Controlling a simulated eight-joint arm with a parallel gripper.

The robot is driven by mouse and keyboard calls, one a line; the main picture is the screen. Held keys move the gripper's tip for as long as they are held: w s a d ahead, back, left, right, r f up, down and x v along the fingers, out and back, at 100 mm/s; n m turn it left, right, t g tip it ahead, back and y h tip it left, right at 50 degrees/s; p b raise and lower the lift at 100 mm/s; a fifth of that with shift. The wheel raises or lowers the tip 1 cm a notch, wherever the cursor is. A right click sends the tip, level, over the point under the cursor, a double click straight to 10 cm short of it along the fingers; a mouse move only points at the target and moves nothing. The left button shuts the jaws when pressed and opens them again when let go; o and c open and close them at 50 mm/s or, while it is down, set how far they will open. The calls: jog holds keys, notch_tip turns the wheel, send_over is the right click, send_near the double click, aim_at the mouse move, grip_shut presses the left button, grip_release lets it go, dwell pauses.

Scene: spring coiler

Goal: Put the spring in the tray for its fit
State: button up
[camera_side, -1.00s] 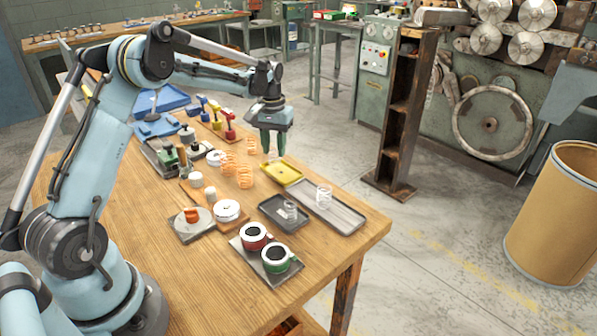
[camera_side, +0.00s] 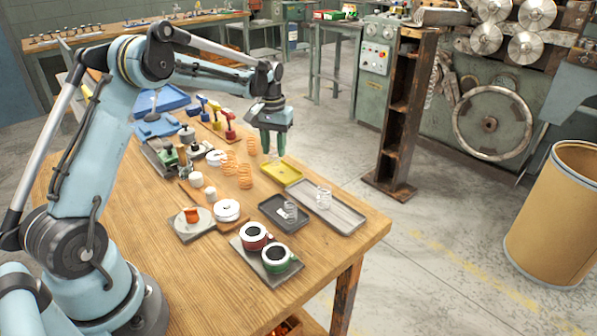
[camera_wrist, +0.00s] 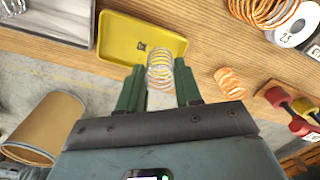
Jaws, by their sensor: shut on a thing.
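My gripper (camera_side: 273,139) is above the far side of the bench, just behind the yellow tray. In the wrist view the gripper (camera_wrist: 160,88) is shut on a silver spring (camera_wrist: 160,70), held between its green fingers. The yellow tray (camera_side: 283,173) looks empty; it also shows in the wrist view (camera_wrist: 112,40), partly behind the spring. The dark grey tray (camera_side: 268,210) and the light grey tray (camera_side: 340,214) each have a silver spring standing in them. Several copper springs (camera_side: 244,176) stand on the bench left of the yellow tray.
Colour-handled tools (camera_side: 228,128) stand behind the copper springs. The bench's right edge is close to the trays.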

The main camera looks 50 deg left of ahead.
jog(key=shift+f, duration=0.85)
dwell(0.6)
jog(key=o, duration=0.9)
jog(key=shift+o, duration=0.4)
jog(key=shift+o, duration=1.1)
jog(key=shift+r, duration=0.1)
jog(key=shift+r, duration=4.4)
